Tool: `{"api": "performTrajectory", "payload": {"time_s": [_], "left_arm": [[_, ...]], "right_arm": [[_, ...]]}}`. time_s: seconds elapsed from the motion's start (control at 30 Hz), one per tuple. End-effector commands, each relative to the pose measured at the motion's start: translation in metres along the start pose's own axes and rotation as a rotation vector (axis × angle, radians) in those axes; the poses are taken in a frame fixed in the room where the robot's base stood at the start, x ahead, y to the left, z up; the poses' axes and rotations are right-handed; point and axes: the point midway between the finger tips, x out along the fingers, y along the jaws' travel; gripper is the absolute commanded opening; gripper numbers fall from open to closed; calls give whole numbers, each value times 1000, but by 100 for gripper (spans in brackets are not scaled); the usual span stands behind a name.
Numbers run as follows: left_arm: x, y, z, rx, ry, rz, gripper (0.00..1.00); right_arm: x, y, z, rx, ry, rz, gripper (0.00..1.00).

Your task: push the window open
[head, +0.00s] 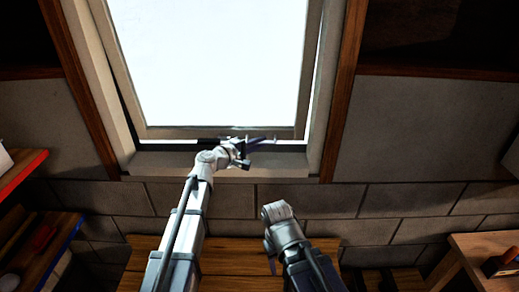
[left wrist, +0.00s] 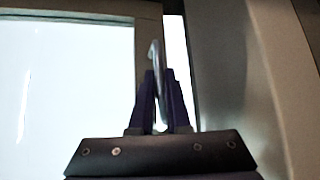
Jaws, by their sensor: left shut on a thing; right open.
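The window (head: 215,131) is a pale framed pane in the sloped wall, bright outside. Its sash stands slightly ajar: bright gaps show along its bottom and right edges. My left gripper (head: 262,142) is at the bottom edge of the sash. In the left wrist view its dark fingers (left wrist: 160,98) are shut on a thin metal handle (left wrist: 155,58), with the sash on the left and a bright strip beside it. My right gripper (head: 271,263) is low and apart from the window, mostly hidden by its own wrist; it is open and empty.
The fixed window frame (head: 220,162) surrounds the sash, with dark wooden beams (head: 346,90) at either side. A wooden bench (head: 235,259) stands below. Shelves (head: 25,170) are at the left and a wooden table (head: 485,250) at the right.

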Motion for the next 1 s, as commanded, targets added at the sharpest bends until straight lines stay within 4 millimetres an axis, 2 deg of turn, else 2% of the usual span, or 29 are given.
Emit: {"api": "performTrajectory", "payload": {"time_s": [0.17, 0.2, 0.43, 0.73, 1.0], "left_arm": [[-2, 0, 0, 0, 2, 0, 0], [-2, 0, 1, 0, 2, 0, 19], [-2, 0, 1, 0, 1, 0, 45], [-6, 0, 1, 0, 2, 0, 45], [-49, 0, 2, -1, 4, 0, 45]], "right_arm": [[0, 0, 0, 0, 0, 0, 50], [0, 0, 0, 0, 0, 0, 50], [0, 0, 0, 0, 0, 0, 50], [-1, 0, 0, 0, 0, 0, 50], [-7, 1, 0, -1, 0, 0, 50]]}}
